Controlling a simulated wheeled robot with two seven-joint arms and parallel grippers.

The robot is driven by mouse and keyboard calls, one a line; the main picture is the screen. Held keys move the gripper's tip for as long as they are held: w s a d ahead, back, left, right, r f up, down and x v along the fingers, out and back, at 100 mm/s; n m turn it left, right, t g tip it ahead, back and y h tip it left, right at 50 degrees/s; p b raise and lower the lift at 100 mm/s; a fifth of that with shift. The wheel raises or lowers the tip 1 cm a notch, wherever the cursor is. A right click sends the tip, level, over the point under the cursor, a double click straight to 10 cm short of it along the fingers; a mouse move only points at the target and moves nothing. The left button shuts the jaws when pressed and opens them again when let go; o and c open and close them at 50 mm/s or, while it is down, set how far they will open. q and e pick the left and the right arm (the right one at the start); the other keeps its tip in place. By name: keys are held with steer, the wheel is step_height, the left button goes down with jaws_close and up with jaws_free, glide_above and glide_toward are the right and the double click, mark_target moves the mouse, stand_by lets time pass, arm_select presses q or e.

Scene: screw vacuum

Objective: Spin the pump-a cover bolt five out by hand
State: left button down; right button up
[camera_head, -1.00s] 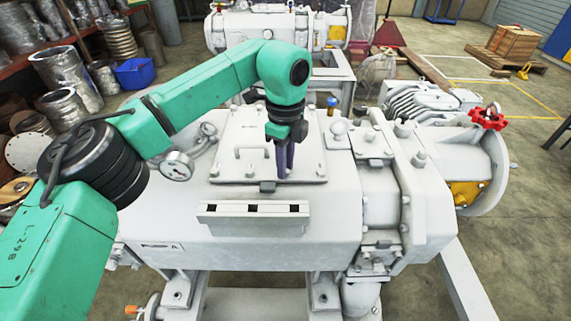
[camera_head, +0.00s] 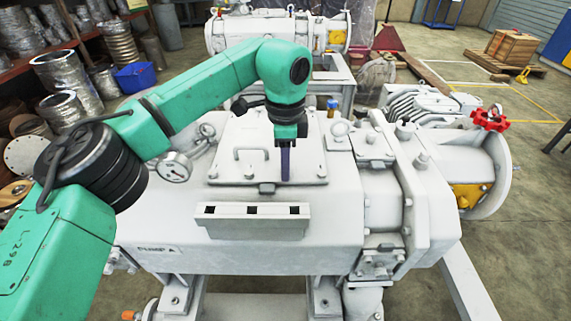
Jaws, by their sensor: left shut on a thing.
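The pump-a body (camera_head: 240,260), a pale grey casing with a "PUMP A" label (camera_head: 157,249), fills the middle of the head view. Its flat cover plate (camera_head: 228,165) lies on top, with a loop handle (camera_head: 251,158) and bolts along its edge. My left gripper (camera_head: 285,178) points straight down over the right front part of the cover. Its narrow, dark purple fingers are seen nearly edge-on and are shut on a cover bolt, which the fingers hide. How far the bolt stands out cannot be told. My right gripper is out of view.
A rail with square slots (camera_head: 252,222) runs along the pump's front. A red handwheel (camera_head: 490,117) is at the far right. Another pump stands behind.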

arm_select(q)
steer(key=shift+s+f, duration=0.1)
steer(key=shift+f, duration=0.15)
steer(key=c, duration=0.7)
jaws_free()
steer(key=shift+a, duration=0.1)
steer(key=shift+r, duration=0.1)
steer(key=shift+r, duration=0.1)
step_height(320, 180, up, 14)
steer(key=p, duration=0.1)
steer(key=shift+r, duration=0.25)
